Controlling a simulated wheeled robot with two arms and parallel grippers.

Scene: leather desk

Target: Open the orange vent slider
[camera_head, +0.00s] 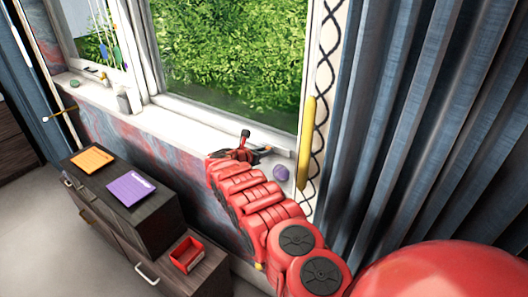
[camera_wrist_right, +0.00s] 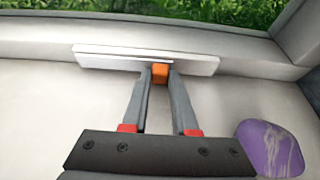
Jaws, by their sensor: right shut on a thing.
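The orange vent slider (camera_wrist_right: 160,73) is a small orange block on a pale metal vent strip (camera_wrist_right: 110,58) at the foot of the window frame, seen in the right wrist view. My right gripper (camera_wrist_right: 160,78) has its two grey fingers closed around the orange block, one on each side. In the head view my red right arm reaches to the windowsill, and the right gripper (camera_head: 262,151) is at the base of the window. The slider itself is hard to make out there. My left gripper is not in view.
A purple object (camera_head: 280,173) lies on the sill (camera_head: 190,125) just right of my gripper, also in the right wrist view (camera_wrist_right: 268,148). A yellow handle (camera_head: 306,140) and blue curtains (camera_head: 400,120) stand at the right. A dark cabinet (camera_head: 150,225) with a red tray (camera_head: 187,254) is below left.

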